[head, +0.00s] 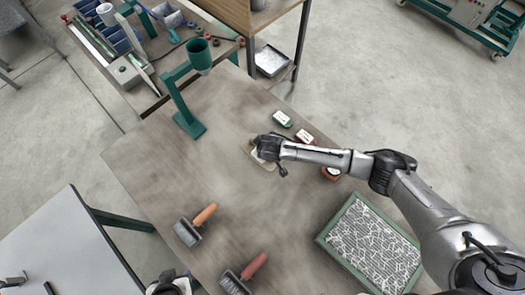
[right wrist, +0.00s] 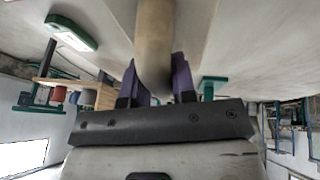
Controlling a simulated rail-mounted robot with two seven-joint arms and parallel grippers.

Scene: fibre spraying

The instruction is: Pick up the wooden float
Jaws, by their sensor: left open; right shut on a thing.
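The wooden float (head: 257,160) is a small tan board with a handle, near the middle of the brown table in the head view. My right gripper (head: 268,148) is over it and covers much of it. In the right wrist view, the float's tan rounded handle (right wrist: 154,40) lies between the dark fingers of my right gripper (right wrist: 156,82), which are shut on it. Whether the float touches the table is hard to tell. My left gripper (head: 170,284) is open and empty at the bottom edge of the head view, partly cut off.
A green tray of pale fibres (head: 372,245) is at right. A green cup (head: 199,54) sits on a stand.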

